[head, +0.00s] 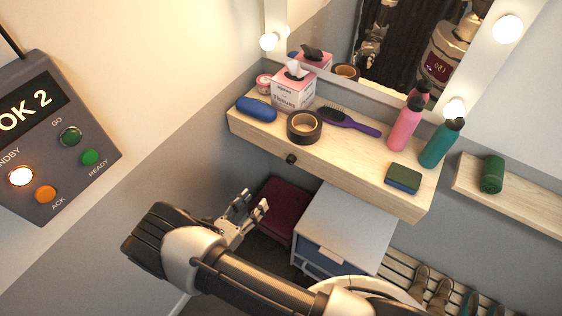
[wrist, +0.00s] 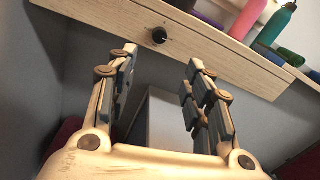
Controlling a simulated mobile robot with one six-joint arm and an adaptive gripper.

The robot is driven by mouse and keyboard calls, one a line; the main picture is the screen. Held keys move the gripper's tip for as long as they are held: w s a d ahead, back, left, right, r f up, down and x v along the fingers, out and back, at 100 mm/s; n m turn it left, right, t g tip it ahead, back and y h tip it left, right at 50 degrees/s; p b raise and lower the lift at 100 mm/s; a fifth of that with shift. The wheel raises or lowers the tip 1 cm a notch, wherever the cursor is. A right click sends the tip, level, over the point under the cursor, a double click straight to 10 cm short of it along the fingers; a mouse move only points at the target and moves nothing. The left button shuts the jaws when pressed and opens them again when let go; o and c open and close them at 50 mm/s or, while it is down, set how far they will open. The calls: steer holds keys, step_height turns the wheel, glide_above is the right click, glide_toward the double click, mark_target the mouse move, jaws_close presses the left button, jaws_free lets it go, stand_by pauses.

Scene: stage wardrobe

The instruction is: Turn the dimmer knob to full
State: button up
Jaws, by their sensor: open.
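The dimmer knob (head: 291,158) is a small black knob on the front edge of the pale wooden shelf (head: 345,158). In the wrist view the knob (wrist: 159,36) shows above and between the fingers, with a light pointer mark on its face. My gripper (head: 252,205) is open and empty, below and to the left of the knob in the head view. In the wrist view my gripper (wrist: 158,75) has its two fingers spread wide, apart from the knob. Nothing hides the knob in either view.
On the shelf stand a tissue box (head: 293,88), tape roll (head: 304,127), blue case (head: 257,108), hairbrush (head: 348,121), pink bottle (head: 404,125), teal bottle (head: 441,143) and a sponge-like block (head: 403,178). A grey cabinet (head: 345,225) and a dark red box (head: 280,205) sit below.

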mark_target(289, 162)
steer(key=b+x, duration=0.1)
steer(key=x, duration=1.6)
steer(key=shift+w+d, duration=0.1)
steer(key=shift+w, duration=0.05)
steer(key=shift+c, duration=0.2)
steer(key=c, duration=1)
